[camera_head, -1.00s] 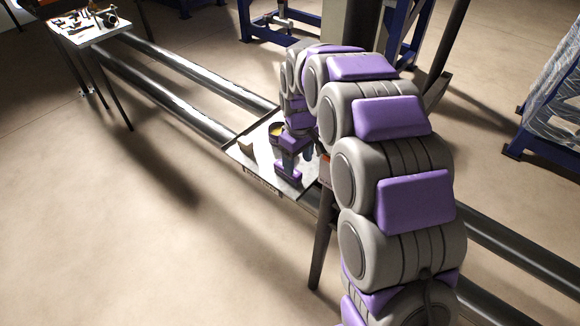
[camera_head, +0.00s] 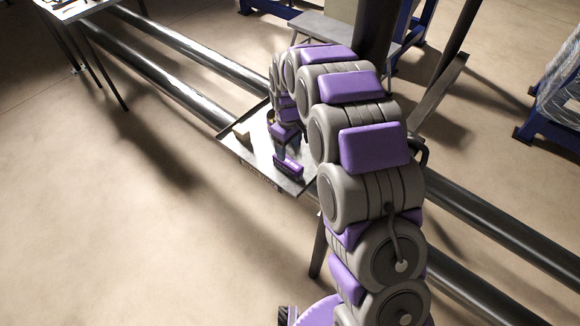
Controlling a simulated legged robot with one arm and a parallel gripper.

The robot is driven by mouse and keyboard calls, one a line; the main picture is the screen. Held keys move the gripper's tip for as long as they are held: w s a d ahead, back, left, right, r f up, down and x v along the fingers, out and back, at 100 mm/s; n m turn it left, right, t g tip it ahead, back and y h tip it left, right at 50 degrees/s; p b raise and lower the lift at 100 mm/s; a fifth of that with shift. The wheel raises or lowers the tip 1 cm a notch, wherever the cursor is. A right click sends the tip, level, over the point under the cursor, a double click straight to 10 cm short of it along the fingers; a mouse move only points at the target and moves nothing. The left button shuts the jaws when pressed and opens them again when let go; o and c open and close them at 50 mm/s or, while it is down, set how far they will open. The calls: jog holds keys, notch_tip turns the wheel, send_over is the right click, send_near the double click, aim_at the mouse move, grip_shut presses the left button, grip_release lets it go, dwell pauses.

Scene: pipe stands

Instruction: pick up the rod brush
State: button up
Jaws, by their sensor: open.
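My arm arches over a small grey metal tray (camera_head: 262,166) on the pipe stand. My gripper (camera_head: 287,153), with purple and dark parts, points down over the right half of the tray. It is small in the view, and the gap between its fingers is hard to make out. It looks open, and I see nothing held in it. I cannot make out the rod brush; the gripper and arm cover part of the tray.
A small tan block (camera_head: 242,134) lies on the tray's left part. Two long metal pipes (camera_head: 165,87) run diagonally past the tray. A blue frame (camera_head: 545,130) stands at the right. Floor at the lower left is clear.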

aim_at(287, 160)
jog(key=f, duration=0.1)
jog(key=a+f, duration=0.1)
jog(key=f, duration=0.2)
jog(key=shift+a+b, duration=0.3)
jog(key=shift+b, duration=0.05)
jog(key=shift+d+f, duration=0.35)
jog(key=shift+f, duration=0.05)
jog(key=f+b, duration=0.1)
jog(key=f, duration=0.2)
jog(key=shift+s+d+f+b, duration=0.1)
jog(key=shift+d+f+b, duration=0.2)
jog(key=shift+d+b, duration=0.1)
jog(key=shift+a+f, duration=0.1)
jog(key=shift+f, duration=0.2)
jog(key=shift+a, duration=0.6)
jog(key=shift+c, duration=0.4)
jog(key=shift+d, duration=0.6)
jog(key=c, duration=0.7)
jog(key=shift+a, duration=0.15)
jog(key=c, duration=0.3)
jog(key=shift+a, duration=0.3)
jog(key=shift+d+r, duration=0.15)
jog(key=shift+r, duration=0.35)
notch_tip(287, 160, up, 3)
jog(key=shift+d+r+p, duration=0.1)
jog(key=shift+p, duration=0.7)
jog(key=s+p, duration=0.2)
jog(key=s, duration=1.4)
jog(key=shift+r+p, duration=0.4)
jog(key=shift+r, duration=0.05)
